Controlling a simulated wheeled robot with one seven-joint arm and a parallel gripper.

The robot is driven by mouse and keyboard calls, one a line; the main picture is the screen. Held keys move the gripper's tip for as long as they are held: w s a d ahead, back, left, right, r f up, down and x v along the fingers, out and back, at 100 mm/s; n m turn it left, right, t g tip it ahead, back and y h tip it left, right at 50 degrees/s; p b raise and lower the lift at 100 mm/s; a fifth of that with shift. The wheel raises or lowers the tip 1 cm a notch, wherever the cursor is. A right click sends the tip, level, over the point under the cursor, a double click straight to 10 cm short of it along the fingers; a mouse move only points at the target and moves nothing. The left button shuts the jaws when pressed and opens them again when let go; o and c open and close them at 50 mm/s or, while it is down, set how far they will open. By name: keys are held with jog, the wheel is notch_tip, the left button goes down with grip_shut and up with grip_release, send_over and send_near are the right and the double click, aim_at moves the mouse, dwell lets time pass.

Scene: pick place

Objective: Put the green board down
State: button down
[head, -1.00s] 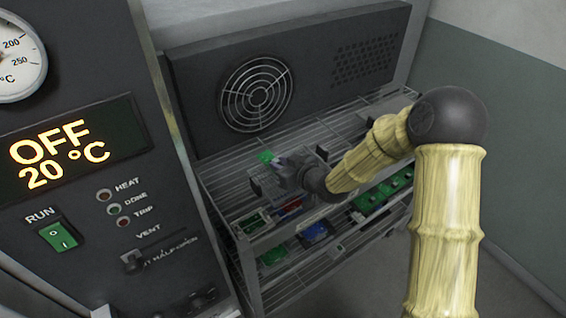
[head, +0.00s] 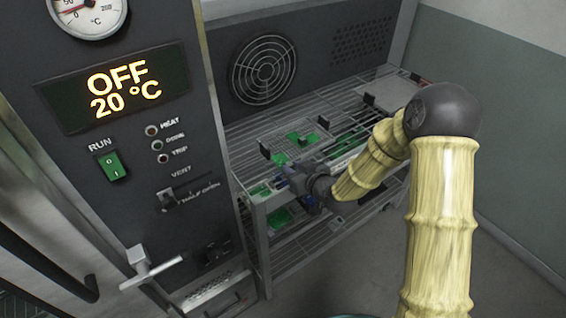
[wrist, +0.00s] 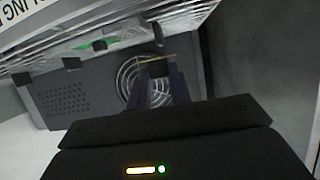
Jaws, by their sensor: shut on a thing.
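My gripper (head: 299,178) is at the front left of the wire rack's top shelf in the head view. In the wrist view its fingertips (wrist: 156,68) are shut on a thin board (wrist: 155,58), seen nearly edge-on as a pale line. The held board's green face cannot be made out clearly. Another green patch (head: 301,138) shows on the top shelf beyond my gripper, between small black holders, and green also shows on the rack in the wrist view (wrist: 98,44).
The wire rack (head: 318,133) has a lower shelf with more green boards (head: 281,218). Black upright holders (head: 265,150) stand on top. A dark fan panel (head: 310,60) closes the back. An oven front with handle (head: 150,272) stands at left.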

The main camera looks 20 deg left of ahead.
jog(key=d+f+m+t+h, duration=0.1)
jog(key=d+f+m+h, duration=0.2)
jog(key=d, duration=0.6)
jog(key=s+d+f+m+t+h, duration=0.1)
jog(key=d+f+m+h, duration=0.2)
jog(key=d+f, duration=0.3)
jog(key=s+d+f+m+t+h, duration=0.1)
jog(key=d+f, duration=0.4)
jog(key=d, duration=0.8)
jog(key=m+t+h, duration=0.1)
jog(key=m+h, duration=0.1)
jog(key=shift+h, duration=0.4)
jog(key=shift+s+d, duration=0.1)
